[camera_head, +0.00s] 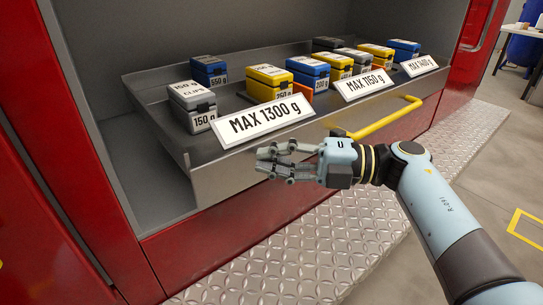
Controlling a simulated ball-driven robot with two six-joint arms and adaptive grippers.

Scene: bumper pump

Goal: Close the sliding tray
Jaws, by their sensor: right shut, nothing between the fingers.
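The sliding tray (236,172) is a grey metal drawer that sticks out of a red cabinet. Its yellow handle (385,121) runs along the front, and part of it is hidden behind my right gripper and arm. My right gripper (262,162) is shut and empty. It is in front of the tray's front wall, below the "MAX 1300 g" sign, with its fingers pointing left. I cannot tell whether the fingers touch the wall. My left gripper is not in view.
Several grey, blue and yellow weight boxes (192,105) stand in the tray behind three white signs (265,120). The red cabinet frame (85,150) borders the opening at left. A diamond-plate step (290,255) lies below.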

